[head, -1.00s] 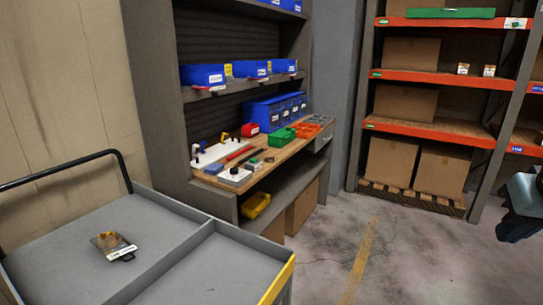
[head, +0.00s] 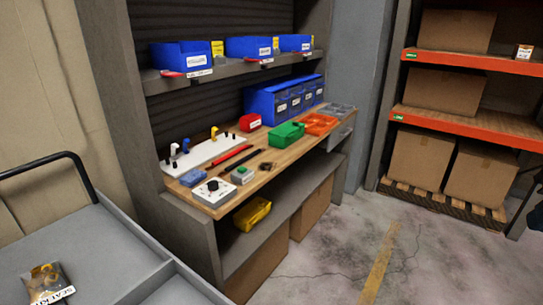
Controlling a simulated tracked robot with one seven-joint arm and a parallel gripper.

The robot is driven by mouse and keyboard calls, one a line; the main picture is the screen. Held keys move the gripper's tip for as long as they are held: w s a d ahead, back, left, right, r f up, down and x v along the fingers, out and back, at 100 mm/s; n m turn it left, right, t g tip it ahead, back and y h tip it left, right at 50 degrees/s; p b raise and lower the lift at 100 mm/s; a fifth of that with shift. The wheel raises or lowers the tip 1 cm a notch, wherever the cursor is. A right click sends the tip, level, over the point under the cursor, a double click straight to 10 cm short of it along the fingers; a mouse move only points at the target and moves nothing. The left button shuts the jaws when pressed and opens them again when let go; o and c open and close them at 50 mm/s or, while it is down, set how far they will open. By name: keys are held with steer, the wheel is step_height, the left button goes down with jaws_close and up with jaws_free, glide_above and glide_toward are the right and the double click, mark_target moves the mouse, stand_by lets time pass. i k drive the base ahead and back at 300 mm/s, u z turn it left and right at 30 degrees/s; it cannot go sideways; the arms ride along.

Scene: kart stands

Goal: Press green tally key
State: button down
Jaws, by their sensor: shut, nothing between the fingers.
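The green tally key (head: 241,170) is a small green button on top of a grey box (head: 243,178). The box sits near the front edge of the wooden workbench (head: 285,158) in the head view. A white box with a black round knob (head: 213,190) stands to its left. A small dark ring-like item (head: 266,166) lies to its right. The top of the key is unobstructed from this view. My gripper is not in view.
Behind the key lie a red bar (head: 232,157) and a white rail with clamps (head: 212,150). A green bin (head: 286,135) and an orange tray (head: 320,123) stand farther right. A grey cart (head: 92,252) is at front left. Floor (head: 340,245) at right is clear.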

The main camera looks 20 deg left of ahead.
mark_target(242, 170)
steer(key=i, duration=1.95)
steer(key=u, duration=1.9)
steer(key=k, duration=0.85)
steer(key=u, duration=0.2)
